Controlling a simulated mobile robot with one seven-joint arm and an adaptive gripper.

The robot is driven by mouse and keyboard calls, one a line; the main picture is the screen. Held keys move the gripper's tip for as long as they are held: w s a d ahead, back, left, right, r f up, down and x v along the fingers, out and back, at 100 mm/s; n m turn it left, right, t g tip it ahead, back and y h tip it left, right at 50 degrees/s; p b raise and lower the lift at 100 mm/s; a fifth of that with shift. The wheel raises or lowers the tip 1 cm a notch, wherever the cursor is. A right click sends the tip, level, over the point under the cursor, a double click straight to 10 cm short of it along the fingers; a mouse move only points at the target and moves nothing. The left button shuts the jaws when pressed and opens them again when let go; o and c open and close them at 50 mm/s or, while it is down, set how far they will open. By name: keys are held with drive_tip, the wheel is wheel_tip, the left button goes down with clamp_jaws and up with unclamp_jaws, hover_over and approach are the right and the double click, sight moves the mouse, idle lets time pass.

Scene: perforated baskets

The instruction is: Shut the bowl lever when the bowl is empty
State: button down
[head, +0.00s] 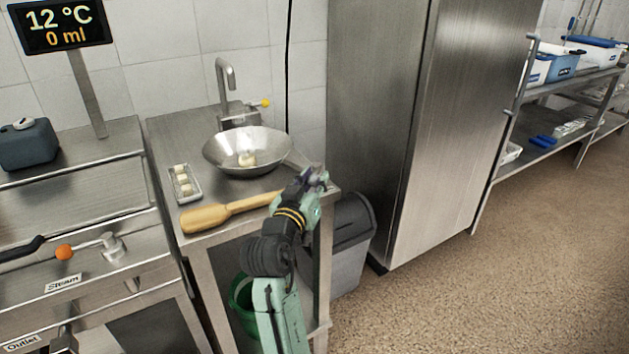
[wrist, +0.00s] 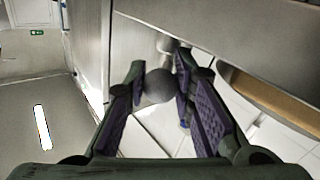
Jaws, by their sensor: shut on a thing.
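A shallow metal bowl (head: 222,152) rests on the steel counter under a tap, with a pale yellowish lump (head: 247,159) inside. Its handle (head: 297,160) runs right, towards my gripper (head: 316,177). In the wrist view my gripper (wrist: 158,88) is shut on a grey round-ended thing (wrist: 158,86); I cannot tell if it is the bowl's handle. A yellow knob (head: 265,103) sits beside the tap. Which one is the bowl lever cannot be told.
A small tray of pale pieces (head: 184,184) and a wooden paddle (head: 230,210) lie on the counter. A grey bin (head: 352,240) stands beside it, a green bucket (head: 243,298) below. A tall steel cabinet (head: 375,110) is behind. The display (head: 60,25) reads 12 °C, 0 ml.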

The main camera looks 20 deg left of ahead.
drive_tip(key=c, duration=1.3)
unclamp_jaws()
drive_tip(key=shift+c, duration=0.2)
drive_tip(key=shift+s, duration=0.1)
drive_tip(key=s, duration=1.1)
drive_tip(key=shift+s+d, duration=0.3)
drive_tip(key=shift+s, duration=0.1)
